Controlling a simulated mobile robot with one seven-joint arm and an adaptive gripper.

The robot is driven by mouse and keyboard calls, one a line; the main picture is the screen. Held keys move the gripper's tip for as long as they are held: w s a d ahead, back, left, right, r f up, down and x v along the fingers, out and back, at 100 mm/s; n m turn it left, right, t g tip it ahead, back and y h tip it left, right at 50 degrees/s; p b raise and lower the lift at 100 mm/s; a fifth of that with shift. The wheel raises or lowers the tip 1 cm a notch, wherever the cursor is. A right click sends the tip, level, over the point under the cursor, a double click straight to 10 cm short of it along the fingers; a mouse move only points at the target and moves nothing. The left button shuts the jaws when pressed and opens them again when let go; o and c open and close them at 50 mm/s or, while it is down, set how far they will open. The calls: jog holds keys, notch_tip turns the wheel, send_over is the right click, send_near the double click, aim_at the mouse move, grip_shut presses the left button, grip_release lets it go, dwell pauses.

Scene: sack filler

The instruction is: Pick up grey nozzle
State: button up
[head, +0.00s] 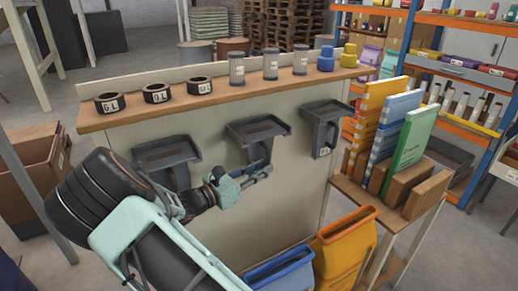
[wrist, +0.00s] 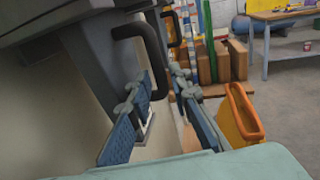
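Three grey funnel-like fittings hang on the front of the cream panel in the head view: the left one (head: 166,154), the middle one (head: 257,129) and the right one (head: 325,113). Three small grey labelled cylinders (head: 271,66) stand on the ledge above. I cannot tell which of these is named the grey nozzle. My gripper (head: 258,175) is in front of the panel, just below the middle fitting. In the wrist view, my gripper (wrist: 165,118) has its fingers spread with nothing held. A dark grey fitting (wrist: 85,65) with a black handle (wrist: 143,42) fills the upper left, beyond the fingers.
Black labelled rings (head: 156,93), a blue piece (head: 326,58) and a yellow piece (head: 349,55) stand on the wooden ledge (head: 225,98). A blue bin (head: 280,273) and an orange bin (head: 343,245) stand below. A side table (head: 388,207) with upright sacks is at right.

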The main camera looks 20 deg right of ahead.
jog(key=x, duration=0.2)
jog(key=shift+w+d, duration=0.1)
jog(key=shift+d, duration=0.15)
jog(key=shift+c, duration=0.7)
grip_shut()
jog(key=shift+r, duration=0.15)
